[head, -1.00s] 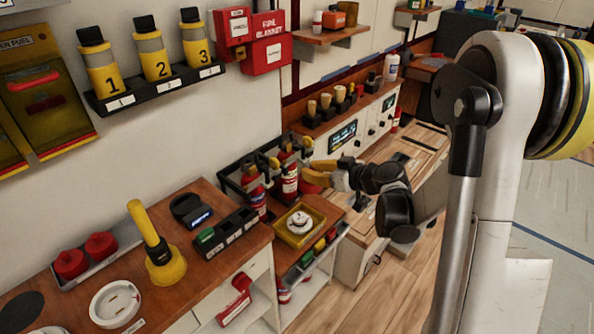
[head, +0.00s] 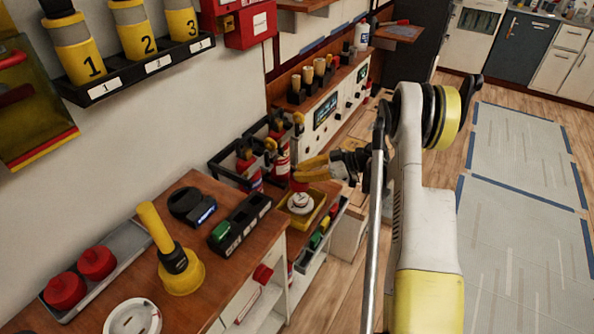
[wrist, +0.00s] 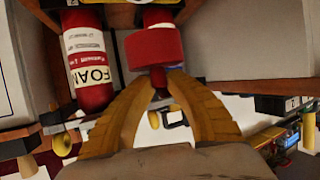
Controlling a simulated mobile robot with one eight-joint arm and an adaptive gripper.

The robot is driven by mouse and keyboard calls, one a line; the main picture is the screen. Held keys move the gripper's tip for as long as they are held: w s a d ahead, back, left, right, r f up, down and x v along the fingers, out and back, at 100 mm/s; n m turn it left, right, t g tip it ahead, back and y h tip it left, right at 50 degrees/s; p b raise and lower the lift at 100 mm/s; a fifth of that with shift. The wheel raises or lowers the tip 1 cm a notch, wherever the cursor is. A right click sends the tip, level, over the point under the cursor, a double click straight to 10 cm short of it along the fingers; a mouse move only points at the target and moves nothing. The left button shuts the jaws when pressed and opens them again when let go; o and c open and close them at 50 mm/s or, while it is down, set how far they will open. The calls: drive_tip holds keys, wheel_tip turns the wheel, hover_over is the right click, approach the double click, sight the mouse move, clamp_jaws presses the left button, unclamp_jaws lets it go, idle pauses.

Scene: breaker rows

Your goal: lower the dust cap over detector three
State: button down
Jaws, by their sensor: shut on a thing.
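The red dust cap (head: 298,185) shows under the yellow fingertips of my gripper (head: 302,171) in the head view. In the wrist view my gripper (wrist: 160,84) is shut on the red cap (wrist: 153,48). In the head view the cap appears just above a white round detector (head: 300,203), which lies in a yellow tray (head: 288,226) on the low wooden counter. The cap looks roughly level. I cannot tell whether it touches the detector. The number on the detector is too small to read now.
Red extinguishers (head: 281,160) stand in a black rack close behind the cap; one marked FOAM (wrist: 88,62) fills the wrist view's upper left. Two red caps (head: 66,290) sit in a grey tray at left. A yellow plunger-shaped tool (head: 178,262) stands nearby.

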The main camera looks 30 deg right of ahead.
sight(301, 197)
drive_tip(key=shift+s+d, duration=0.1)
drive_tip(key=shift+d, duration=0.1)
drive_tip(key=shift+b, duration=0.3)
wheel_tip(301, 197, down, 3)
drive_tip(key=shift+f+b, duration=0.1)
drive_tip(key=shift+b, duration=1.15)
drive_tip(key=shift+f, duration=1.35)
drive_tip(key=shift+f, duration=1.45)
drive_tip(key=c, duration=1.3)
unclamp_jaws()
drive_tip(key=v, duration=1.2)
